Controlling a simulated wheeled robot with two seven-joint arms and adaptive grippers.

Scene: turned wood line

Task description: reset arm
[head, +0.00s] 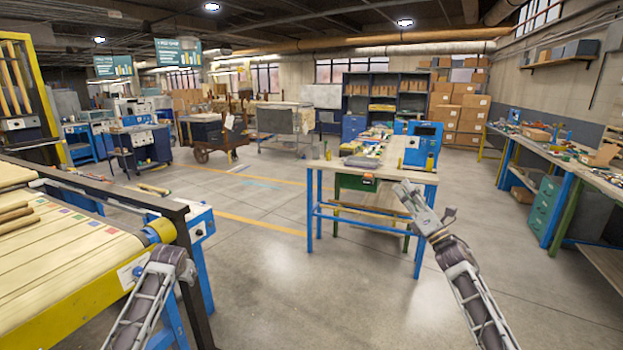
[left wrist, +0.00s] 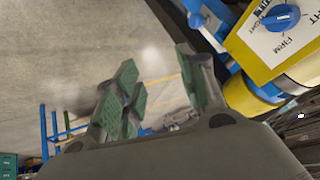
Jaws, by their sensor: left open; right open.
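My right gripper (head: 429,202) is raised in the head view, over the floor just in front of the workbench's right end as seen. It is open, with nothing between its fingers. My left arm comes up at the lower left of the head view, beside the conveyor; its fingers cannot be made out there. In the left wrist view my left gripper (left wrist: 158,78) shows its green-padded fingers spread apart and empty, with floor behind them.
A yellow-sided conveyor (head: 75,318) with wooden pieces on its belt stands at the left. A blue-legged workbench (head: 398,172) with tools stands ahead. A long bench (head: 575,170) lines the right wall. Open concrete floor (head: 270,270) lies between. A blue knob (left wrist: 282,18) shows near my left gripper.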

